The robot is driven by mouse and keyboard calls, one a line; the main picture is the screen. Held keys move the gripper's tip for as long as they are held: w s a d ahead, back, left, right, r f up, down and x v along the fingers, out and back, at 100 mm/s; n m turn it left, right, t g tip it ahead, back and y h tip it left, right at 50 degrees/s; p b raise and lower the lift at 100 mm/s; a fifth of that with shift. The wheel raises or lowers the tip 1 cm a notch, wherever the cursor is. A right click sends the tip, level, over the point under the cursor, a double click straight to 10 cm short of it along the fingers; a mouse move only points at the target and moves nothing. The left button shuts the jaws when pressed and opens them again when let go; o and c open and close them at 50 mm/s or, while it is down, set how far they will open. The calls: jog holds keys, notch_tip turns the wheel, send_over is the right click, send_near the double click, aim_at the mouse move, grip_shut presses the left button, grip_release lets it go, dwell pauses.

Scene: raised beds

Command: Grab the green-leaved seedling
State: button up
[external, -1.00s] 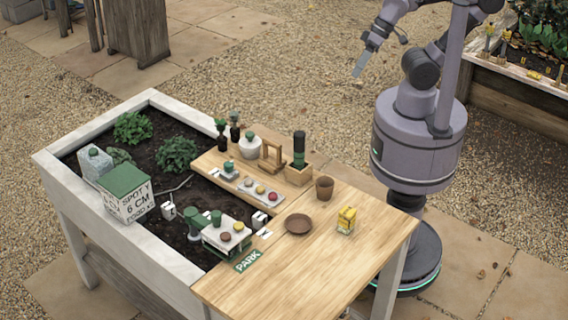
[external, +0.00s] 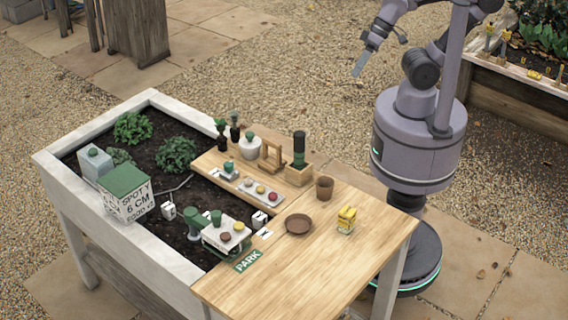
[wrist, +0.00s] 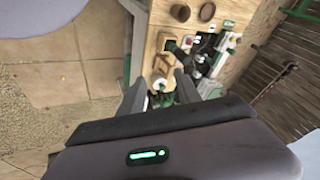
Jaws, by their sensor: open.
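A seedling with green leaves in a dark bottle-like pot (external: 221,133) stands at the back left of the wooden shelf, in the external view. Beside it is a similar dark pot with a duller grey-green top (external: 235,127). A white round pot with a green top (external: 250,147) stands just right of them. My gripper (external: 359,66) is raised well to the right of these, above the gravel and apart from everything. In the wrist view my gripper (wrist: 160,90) has its fingers spread and empty; a white round object shows beyond them. Which plant is which is hard to tell there.
A wooden holder with a dark green cylinder (external: 299,158) and a wooden frame (external: 272,155) stand right of the pots. A brown cup (external: 324,188), brown dish (external: 299,224) and yellow item (external: 346,220) are on the tabletop (external: 330,265). Its front is clear.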

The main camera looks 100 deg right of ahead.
jog(key=w+d+f+m+y+p, duration=0.1)
jog(key=w+f+m+y, duration=0.25)
jog(key=w+m, duration=0.55)
jog(key=w+f+m+y+p, duration=0.2)
jog(key=w+m+y, duration=0.3)
jog(key=w, duration=0.8)
jog(key=w+d+f+m+t+h, duration=0.2)
jog(key=w+d+f+m+t, duration=0.1)
jog(key=w+d+f+m, duration=0.25)
jog(key=m+t+h+b, duration=0.3)
jog(key=m+b, duration=0.2)
jog(key=m, duration=0.2)
send_near(221, 126)
jog(key=x, duration=1)
jog(key=shift+w+f, duration=0.1)
jog(key=shift+f, duration=0.15)
jog(key=shift+r, duration=0.1)
jog(key=shift+c, duration=0.2)
grip_shut()
